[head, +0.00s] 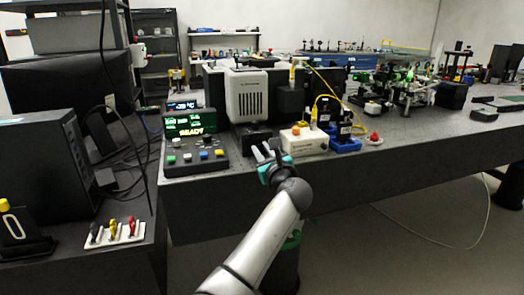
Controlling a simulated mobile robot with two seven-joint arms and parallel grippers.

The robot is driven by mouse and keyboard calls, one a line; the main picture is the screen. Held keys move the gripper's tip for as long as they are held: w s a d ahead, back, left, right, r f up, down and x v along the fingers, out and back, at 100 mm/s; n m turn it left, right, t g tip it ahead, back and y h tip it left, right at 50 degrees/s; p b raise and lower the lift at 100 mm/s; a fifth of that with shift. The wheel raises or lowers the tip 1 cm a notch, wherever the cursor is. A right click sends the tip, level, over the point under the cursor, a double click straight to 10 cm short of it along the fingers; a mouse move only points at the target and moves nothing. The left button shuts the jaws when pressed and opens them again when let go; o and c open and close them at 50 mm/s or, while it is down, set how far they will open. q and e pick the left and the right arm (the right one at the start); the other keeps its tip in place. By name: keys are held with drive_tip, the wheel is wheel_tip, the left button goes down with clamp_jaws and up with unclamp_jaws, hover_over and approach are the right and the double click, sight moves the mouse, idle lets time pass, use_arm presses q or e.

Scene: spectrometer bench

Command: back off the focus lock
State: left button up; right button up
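A white spectrometer unit with a vented front (247,96) stands upright on the dark bench. A dark block (257,137) sits at its foot. I cannot single out the focus lock at this size; it may be small or hidden by my gripper. I cannot tell whether a fingertip touches anything. My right gripper is out of view.
A control box with a lit green display (190,122) and coloured buttons stands left of my gripper. The bench's right front is clear.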

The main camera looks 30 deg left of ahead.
use_arm(q)
clamp_jaws()
idle(0.3)
